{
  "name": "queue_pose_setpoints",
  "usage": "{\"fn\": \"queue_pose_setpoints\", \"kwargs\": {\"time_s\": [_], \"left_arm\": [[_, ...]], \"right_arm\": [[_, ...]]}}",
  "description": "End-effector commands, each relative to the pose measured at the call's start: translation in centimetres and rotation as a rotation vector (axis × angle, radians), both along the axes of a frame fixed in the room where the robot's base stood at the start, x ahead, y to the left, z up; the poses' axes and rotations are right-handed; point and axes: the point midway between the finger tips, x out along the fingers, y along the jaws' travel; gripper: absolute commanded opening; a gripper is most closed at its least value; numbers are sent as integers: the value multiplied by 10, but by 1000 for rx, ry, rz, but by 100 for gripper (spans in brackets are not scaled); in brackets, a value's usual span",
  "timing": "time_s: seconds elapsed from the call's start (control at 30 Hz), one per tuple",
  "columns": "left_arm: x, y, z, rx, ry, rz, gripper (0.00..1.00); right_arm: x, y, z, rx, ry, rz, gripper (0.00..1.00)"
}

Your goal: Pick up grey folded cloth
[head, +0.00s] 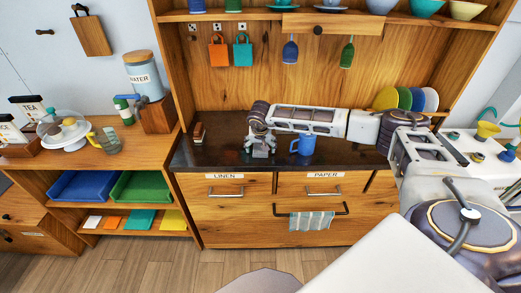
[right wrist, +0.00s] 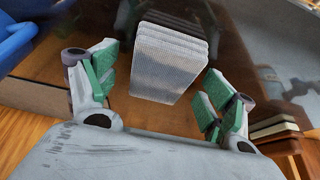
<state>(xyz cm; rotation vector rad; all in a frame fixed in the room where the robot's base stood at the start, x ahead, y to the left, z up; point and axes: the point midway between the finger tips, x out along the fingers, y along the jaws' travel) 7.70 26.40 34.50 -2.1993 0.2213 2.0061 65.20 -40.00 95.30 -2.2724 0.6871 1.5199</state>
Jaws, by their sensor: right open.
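The grey folded cloth (right wrist: 170,62) shows in the right wrist view as a ribbed, layered stack on the dark counter. Its near end reaches between the fingertips of my right gripper (right wrist: 158,92), which is open with green pads. A gap shows on each side of the cloth, wider on the left. In the head view my right gripper (head: 260,152) is low over the counter, left of the blue mug, and the cloth cannot be made out behind it. My left gripper is not in view.
The blue mug (head: 302,144) stands close to the right gripper. A small brown stacked item (head: 199,132) is to its left. Colored plates (head: 405,98) stand in a rack at the right. A striped towel (head: 312,221) hangs on the drawer handle below.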

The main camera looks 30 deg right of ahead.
Motion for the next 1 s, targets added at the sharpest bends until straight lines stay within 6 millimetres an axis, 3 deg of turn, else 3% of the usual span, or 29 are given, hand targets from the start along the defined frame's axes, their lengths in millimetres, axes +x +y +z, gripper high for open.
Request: {"fn": "queue_pose_setpoints", "kwargs": {"time_s": [0.23, 0.6, 1.0], "left_arm": [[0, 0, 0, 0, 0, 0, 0], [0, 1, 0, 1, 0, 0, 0], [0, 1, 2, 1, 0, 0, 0]], "right_arm": [[0, 0, 0, 0, 0, 0, 82], [0, 0, 0, 0, 0, 0, 34], [0, 0, 3, -1, -1, 0, 34]]}}
